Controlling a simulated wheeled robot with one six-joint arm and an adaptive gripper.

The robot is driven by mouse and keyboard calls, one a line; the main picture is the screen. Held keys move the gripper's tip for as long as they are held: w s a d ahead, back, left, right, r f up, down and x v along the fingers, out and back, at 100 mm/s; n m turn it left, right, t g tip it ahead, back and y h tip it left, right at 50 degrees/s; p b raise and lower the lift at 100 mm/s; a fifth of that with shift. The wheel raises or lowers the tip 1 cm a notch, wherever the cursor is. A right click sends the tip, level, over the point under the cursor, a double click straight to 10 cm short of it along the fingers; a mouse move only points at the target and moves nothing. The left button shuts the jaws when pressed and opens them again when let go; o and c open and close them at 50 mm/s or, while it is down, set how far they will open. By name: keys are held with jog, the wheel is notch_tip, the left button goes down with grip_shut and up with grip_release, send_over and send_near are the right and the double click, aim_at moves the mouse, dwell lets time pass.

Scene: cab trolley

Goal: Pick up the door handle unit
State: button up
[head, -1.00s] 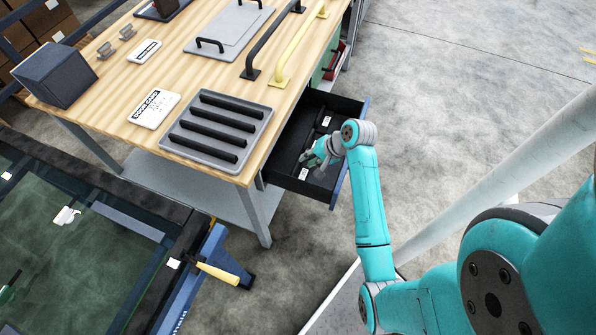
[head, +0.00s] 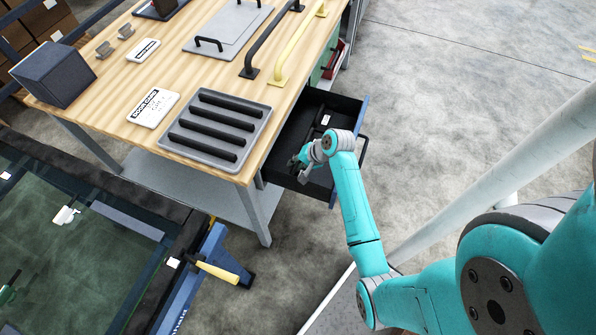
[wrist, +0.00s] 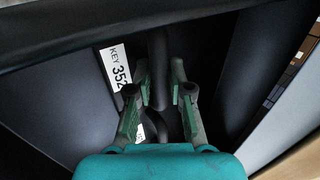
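The door handle unit (wrist: 158,62) appears in the wrist view as a dark curved bar, with a white label reading "KEY 352" (wrist: 116,68) beside it. It lies in the open black drawer (head: 342,107) under the workbench. My gripper (wrist: 160,75) has its green fingers on either side of the bar, apart, with some gap showing. Firm contact cannot be made out. In the head view my gripper (head: 296,161) is low in the drawer's near part, and my wrist hides much of what lies there.
The drawer's walls stand close around my gripper. The wooden workbench (head: 125,80) above holds a grey tray of black bars (head: 262,112), a black handle and a yellow handle (head: 300,48). A white label (head: 326,120) shows in the drawer. Floor to the right is clear.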

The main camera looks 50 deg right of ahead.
grip_shut()
notch_tip(320, 180, up, 18)
dwell(0.7)
jog(key=shift+s, duration=0.1)
